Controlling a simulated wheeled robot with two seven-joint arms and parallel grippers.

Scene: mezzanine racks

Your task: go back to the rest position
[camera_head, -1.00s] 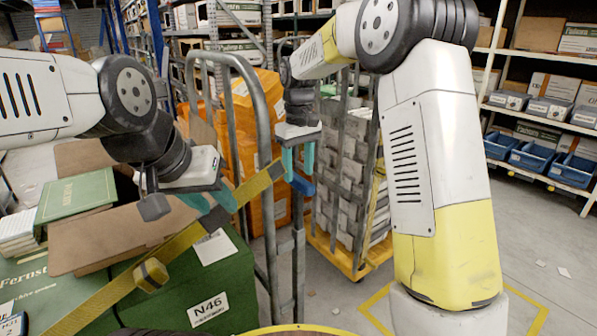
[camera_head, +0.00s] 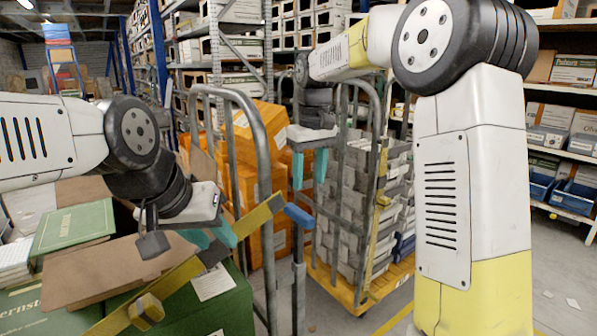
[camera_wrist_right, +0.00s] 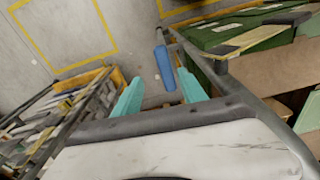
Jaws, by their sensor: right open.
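My right gripper (camera_head: 309,176) hangs fingers down, open and empty, in the middle of the head view. Its two teal fingers are apart above a blue handle (camera_head: 300,217) on the grey metal cart frame. My left gripper (camera_head: 215,238) is above the green boxes, close to a yellow strap (camera_head: 178,277). Its teal fingers overlap in view, so their gap cannot be judged.
A green box marked as an archive system (camera_head: 225,308) and an open cardboard flap (camera_head: 100,265) lie under my left arm. A yellow-based cart (camera_head: 345,291) with stacked grey bundles stands at centre right. Orange boxes (camera_head: 245,190) stand behind the rails. Shelving lines the right.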

